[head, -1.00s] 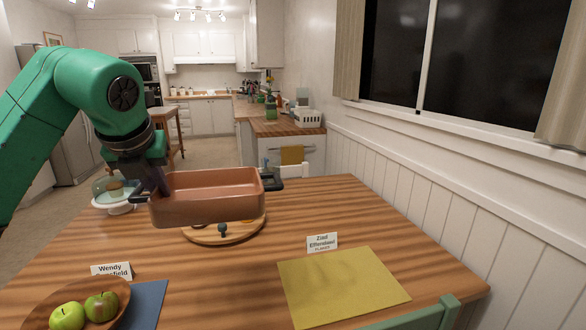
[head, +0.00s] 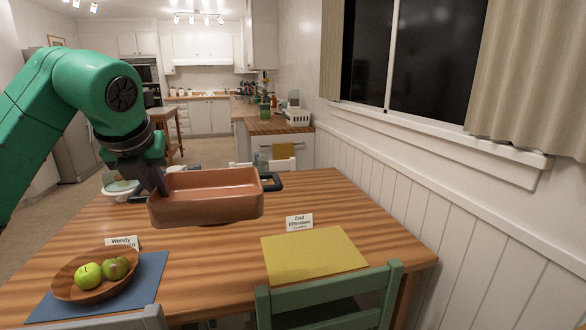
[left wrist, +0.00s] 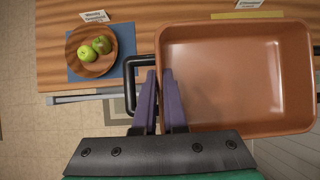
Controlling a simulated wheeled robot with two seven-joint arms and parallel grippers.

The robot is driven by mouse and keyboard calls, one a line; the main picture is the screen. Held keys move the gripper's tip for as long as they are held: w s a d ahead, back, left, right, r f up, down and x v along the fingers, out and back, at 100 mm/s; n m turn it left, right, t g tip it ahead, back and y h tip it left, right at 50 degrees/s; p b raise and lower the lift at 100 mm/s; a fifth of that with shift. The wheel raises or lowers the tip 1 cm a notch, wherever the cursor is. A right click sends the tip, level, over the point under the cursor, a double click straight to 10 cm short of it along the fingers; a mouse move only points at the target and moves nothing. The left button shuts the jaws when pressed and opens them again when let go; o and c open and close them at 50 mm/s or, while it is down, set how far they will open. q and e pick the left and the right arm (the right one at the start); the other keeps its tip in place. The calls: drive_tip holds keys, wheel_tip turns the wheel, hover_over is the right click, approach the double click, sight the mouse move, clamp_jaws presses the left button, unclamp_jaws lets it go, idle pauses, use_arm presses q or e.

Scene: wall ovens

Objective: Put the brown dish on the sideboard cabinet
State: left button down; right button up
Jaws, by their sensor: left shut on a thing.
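I cannot make out a sideboard cabinet in either view. My right gripper is not in view.
The wooden table (head: 215,262) carries a bowl of green apples (head: 92,275), a yellow mat (head: 313,255), name cards and a glass-domed stand (head: 118,188). A green chair (head: 330,286) stands at its near side. A panelled wall (head: 450,215) is on the right; kitchen counters lie beyond.

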use_arm(q)
drive_tip(key=f+m+h, duration=0.1)
drive_tip(key=f+m+h+p, duration=0.1)
drive_tip(key=f+m, duration=0.1)
drive_tip(key=w+f+m, duration=0.1)
drive_tip(key=shift+d+f+m+h+p, duration=0.3)
drive_tip(key=shift+d+f+m+h, duration=0.05)
drive_tip(key=shift+d+m+h, duration=0.05)
drive_tip(key=s+d+f+m+g+p, duration=0.2)
drive_tip(key=f+m, duration=0.5)
drive_tip(key=m, duration=0.4)
drive_tip(key=s+d+f+m+g+p, duration=0.2)
drive_tip(key=s+f+m+g, duration=0.4)
drive_tip(key=m, duration=0.5)
drive_tip(key=s+d+f+m+g+y+p, duration=0.1)
drive_tip(key=s+f+m+g+p, duration=0.3)
drive_tip(key=s+f+m, duration=0.4)
wheel_tip(320, 180, down, 2)
drive_tip(key=d+m+g, duration=0.1)
drive_tip(key=m, duration=0.3)
drive_tip(key=shift+d+p, duration=0.3)
